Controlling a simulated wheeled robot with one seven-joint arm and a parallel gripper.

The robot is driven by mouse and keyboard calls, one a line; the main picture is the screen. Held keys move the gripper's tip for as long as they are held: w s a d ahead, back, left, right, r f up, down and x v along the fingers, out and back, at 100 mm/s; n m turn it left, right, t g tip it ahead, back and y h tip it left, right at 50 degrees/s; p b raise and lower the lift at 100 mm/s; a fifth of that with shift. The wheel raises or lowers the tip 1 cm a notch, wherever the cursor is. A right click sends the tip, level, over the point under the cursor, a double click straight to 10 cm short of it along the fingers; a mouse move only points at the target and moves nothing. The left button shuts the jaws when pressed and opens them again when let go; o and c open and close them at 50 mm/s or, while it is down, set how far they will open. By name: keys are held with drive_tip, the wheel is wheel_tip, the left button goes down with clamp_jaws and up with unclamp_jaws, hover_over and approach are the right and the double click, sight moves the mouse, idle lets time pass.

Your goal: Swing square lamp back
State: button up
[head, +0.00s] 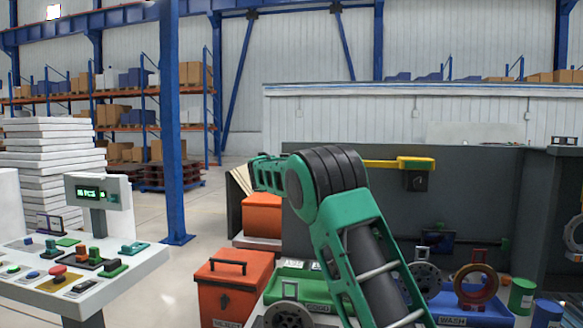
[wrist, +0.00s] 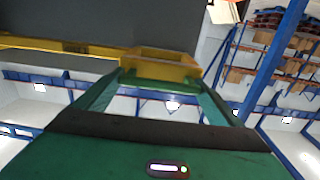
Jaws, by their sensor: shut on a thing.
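The square lamp (wrist: 160,68) shows in the wrist view as a yellow box-like frame at the end of a yellow bar (wrist: 60,46). My gripper (wrist: 158,82) has its two green fingers at the sides of the frame and is shut on it. In the head view the yellow bar (head: 382,163) runs right from behind my arm to a yellow block (head: 416,163) with a dark bracket under it, in front of the dark grey wall.
An orange reject bin (head: 235,290) stands left of my arm, with a green bin (head: 300,270) beside it. A blue wash tray (head: 460,308) with a ring-shaped part (head: 476,287) lies at right. A button console (head: 80,275) stands far left. The dark wall (head: 480,190) rises behind.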

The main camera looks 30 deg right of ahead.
drive_tip(key=o, duration=1.3)
drive_tip(key=shift+d+r, duration=0.15)
drive_tip(key=shift+r, duration=0.15)
drive_tip(key=shift+s+a+f, duration=0.15)
drive_tip(key=shift+a+f, duration=0.05)
drive_tip(key=shift+a, duration=0.15)
drive_tip(key=v, duration=1)
drive_tip(key=shift+a+f, duration=0.1)
drive_tip(key=s+d+f+g+y, duration=0.1)
drive_tip(key=s+d+f+g, duration=0.3)
drive_tip(key=s, duration=0.5)
drive_tip(key=s+d+f+g+y, duration=0.1)
drive_tip(key=s+d+f+y, duration=0.15)
drive_tip(key=s+f, duration=0.5)
drive_tip(key=s+d+f+g+y, duration=0.1)
drive_tip(key=s+d+f+g, duration=0.3)
drive_tip(key=s, duration=0.5)
drive_tip(key=s+a+f+g+y, duration=0.1)
drive_tip(key=s+a+f, duration=0.3)
drive_tip(key=s, duration=0.7)
drive_tip(key=s+a+f+g+y, duration=0.2)
drive_tip(key=s+f, duration=0.4)
drive_tip(key=s, duration=0.6)
drive_tip(key=s+a+f+n+g+y, duration=0.1)
drive_tip(key=s+a+f, duration=0.4)
drive_tip(key=s, duration=0.7)
drive_tip(key=g+y, duration=0.1)
drive_tip(key=y, duration=0.1)
drive_tip(key=shift+a+f+y, duration=0.3)
drive_tip(key=shift+a+y, duration=0.05)
